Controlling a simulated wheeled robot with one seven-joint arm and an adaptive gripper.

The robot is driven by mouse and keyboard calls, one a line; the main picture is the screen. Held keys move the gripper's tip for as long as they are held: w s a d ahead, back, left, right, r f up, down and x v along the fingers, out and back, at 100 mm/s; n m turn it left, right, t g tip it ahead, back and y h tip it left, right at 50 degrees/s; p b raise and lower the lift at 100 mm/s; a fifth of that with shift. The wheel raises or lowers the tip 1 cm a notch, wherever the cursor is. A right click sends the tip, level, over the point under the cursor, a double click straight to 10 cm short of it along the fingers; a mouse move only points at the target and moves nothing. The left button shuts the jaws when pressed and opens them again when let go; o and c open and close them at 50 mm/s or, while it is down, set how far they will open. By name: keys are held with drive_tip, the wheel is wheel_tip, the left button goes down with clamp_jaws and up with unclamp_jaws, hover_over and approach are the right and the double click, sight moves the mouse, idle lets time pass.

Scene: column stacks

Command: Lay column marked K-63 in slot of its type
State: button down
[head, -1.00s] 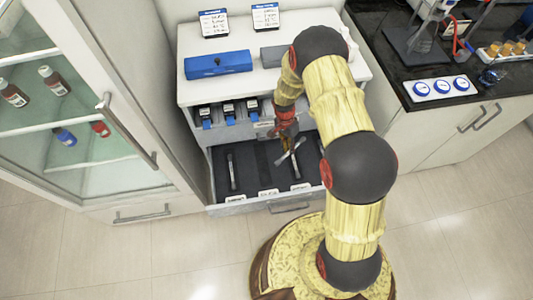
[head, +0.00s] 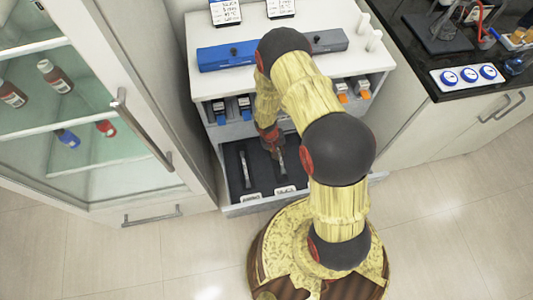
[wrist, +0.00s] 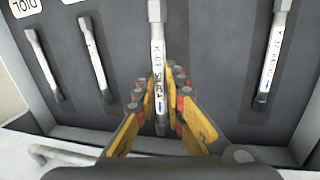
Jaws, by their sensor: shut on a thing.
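My gripper (wrist: 160,92) is shut on a slim pale column (wrist: 157,50) with dark writing, in the middle of the wrist view. The writing is too blurred to read surely. The column lies lengthwise over the dark lining of the open drawer (head: 225,168), in line with the others; I cannot tell if it touches the bottom. In the head view my gripper (head: 270,140) is low inside the drawer, partly hidden by my arm. Other columns lie to the left (wrist: 42,65), (wrist: 94,58) and right (wrist: 270,60) in the wrist view.
Label cards (head: 285,190) sit on the drawer's front edge. Above is a shelf of blue and orange-tipped items (head: 245,107). A blue box (head: 225,55) and a grey box (head: 328,40) lie on top. A glass-door cabinet (head: 130,110) stands close on the left.

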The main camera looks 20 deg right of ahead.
sight(278, 163)
drive_tip(key=shift+n, duration=0.4)
drive_tip(key=shift+w+a+f+b, duration=0.1)
drive_tip(key=shift+a+f+b, duration=0.05)
drive_tip(key=shift+f+b, duration=1.25)
drive_tip(key=shift+w+a+f+b, duration=0.15)
drive_tip(key=shift+f+b, duration=0.85)
drive_tip(key=shift+f, duration=0.65)
drive_tip(key=shift+s+f, duration=0.1)
drive_tip(key=shift+f, duration=0.45)
drive_tip(key=c, duration=1.8)
unclamp_jaws()
drive_tip(key=shift+o, duration=0.2)
drive_tip(key=v, duration=1.2)
